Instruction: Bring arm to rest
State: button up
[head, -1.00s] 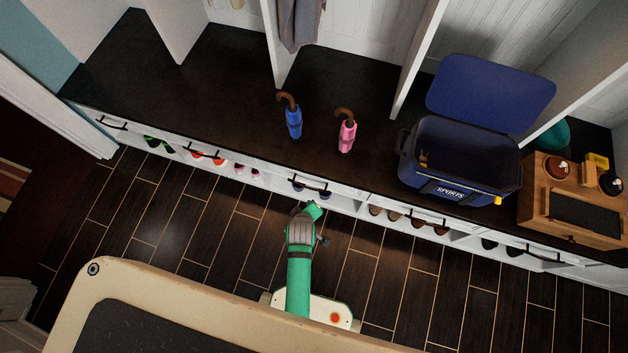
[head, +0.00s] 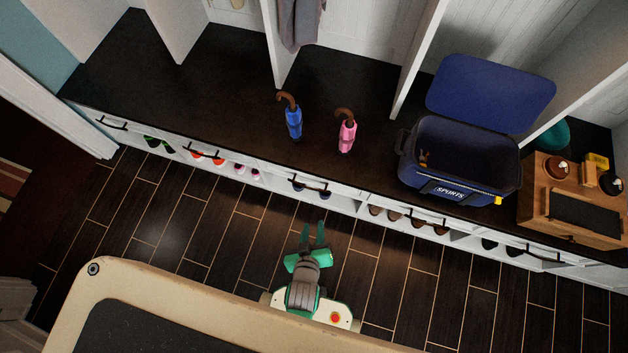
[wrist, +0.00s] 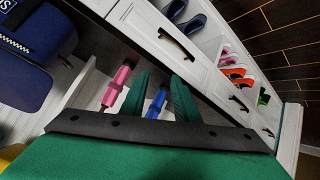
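My gripper (head: 313,236) is over the dark floor in front of the bench, close to my base. Its two green fingers point toward the bench and stand apart with nothing between them in the head view. In the wrist view the gripper (wrist: 162,97) also shows its fingers apart. The blue umbrella (wrist: 157,103) appears between them there, but the head view places that umbrella (head: 293,122) away on the bench top. My arm is folded back near my body.
A pink umbrella (head: 347,136) lies on the dark bench (head: 215,100). An open blue sports cooler (head: 455,190) and a wooden box (head: 570,215) stand to the right. Shoes (head: 205,157) sit in cubbies below. The floor (head: 215,235) around my gripper is clear.

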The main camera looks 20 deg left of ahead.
jog(key=shift+s+d+r, duration=0.15)
jog(key=shift+s+r, duration=0.1)
jog(key=shift+r, duration=0.2)
dwell(0.3)
